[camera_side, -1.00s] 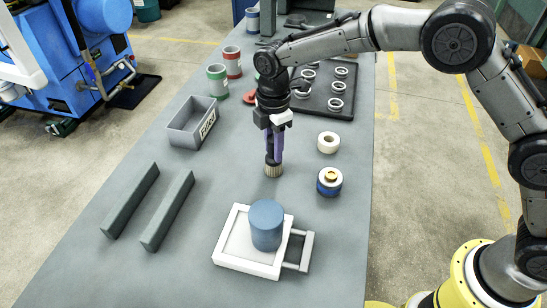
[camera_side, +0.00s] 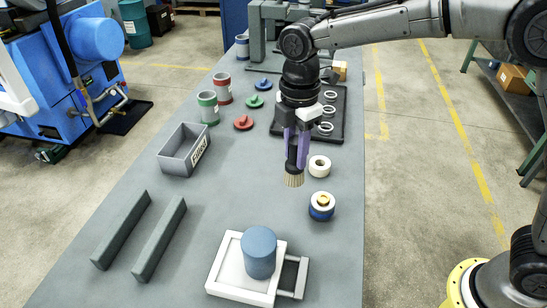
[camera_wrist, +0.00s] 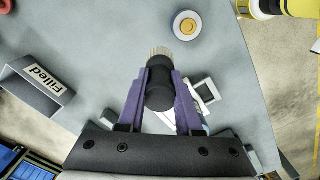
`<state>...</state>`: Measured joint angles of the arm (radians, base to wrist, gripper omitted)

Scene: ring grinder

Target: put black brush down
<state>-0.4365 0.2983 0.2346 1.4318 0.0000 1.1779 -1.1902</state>
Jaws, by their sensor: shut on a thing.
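The black brush (camera_side: 292,164) has a dark handle and tan bristles pointing down in the side view. My gripper (camera_side: 298,152), with purple fingers, is shut on its handle. The brush appears close above the grey table (camera_side: 230,205), left of a white ring roll; whether the bristles touch the table I cannot tell. In the wrist view the brush (camera_wrist: 160,88) sits between the purple fingers (camera_wrist: 160,95), its bristles showing beyond the handle.
A white roll (camera_side: 319,168) and a blue-and-white roll (camera_side: 321,207) stand close right. A grey bin (camera_side: 176,162) labelled "Filled" is left. A white fixture (camera_side: 226,272) holds a blue cylinder (camera_side: 259,252) in front. A black tray (camera_side: 335,120) of rings lies behind. Two dark bars (camera_side: 160,240) lie front left.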

